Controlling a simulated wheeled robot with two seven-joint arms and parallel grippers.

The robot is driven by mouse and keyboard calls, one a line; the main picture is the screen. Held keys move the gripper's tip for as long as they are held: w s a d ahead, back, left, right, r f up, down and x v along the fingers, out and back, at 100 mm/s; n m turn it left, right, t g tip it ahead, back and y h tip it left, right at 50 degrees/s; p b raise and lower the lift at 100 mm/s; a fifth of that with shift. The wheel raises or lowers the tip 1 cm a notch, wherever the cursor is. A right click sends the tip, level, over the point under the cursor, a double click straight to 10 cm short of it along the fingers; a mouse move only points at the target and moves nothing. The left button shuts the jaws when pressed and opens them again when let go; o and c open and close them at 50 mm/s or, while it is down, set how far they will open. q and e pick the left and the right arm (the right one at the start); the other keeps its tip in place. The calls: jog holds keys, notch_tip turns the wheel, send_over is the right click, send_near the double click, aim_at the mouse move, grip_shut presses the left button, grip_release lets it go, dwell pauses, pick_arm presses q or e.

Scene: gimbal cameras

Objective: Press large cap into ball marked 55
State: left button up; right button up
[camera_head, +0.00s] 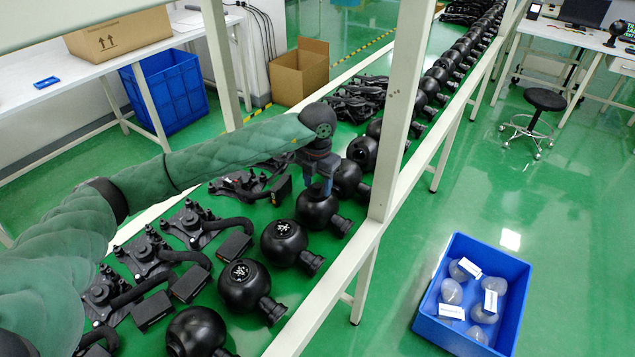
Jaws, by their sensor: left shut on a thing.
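My left gripper (317,183) points down over a black ball (316,209) on the green bench. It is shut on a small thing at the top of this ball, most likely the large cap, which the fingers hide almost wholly. Fingertips and ball top meet in the picture; I cannot tell if the cap is seated. The ball has a short neck toward the lower right. No number can be read on it, so I cannot tell whether it is the one marked 55. Nearer balls (284,238) and (242,284) show white marks on top. My right gripper is not in view.
More black balls (362,152) run in a row along the bench. Black bracket assemblies (150,252) lie left of the row. A pale frame post (398,110) stands close right of the gripper. A blue crate (436,330) with clear bulbs sits on the floor at right.

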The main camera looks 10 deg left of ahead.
aim_at(317, 185)
pick_arm(q)
jog(key=shift+f, duration=0.2)
jog(key=o, duration=1)
jog(key=shift+r, duration=0.1)
jog(key=shift+r, duration=0.1)
jog(key=shift+r, duration=0.3)
notch_tip(317, 185, up, 6)
jog(key=shift+f+b, duration=0.1)
jog(key=shift+b, duration=1.1)
jog(key=shift+r, duration=0.6)
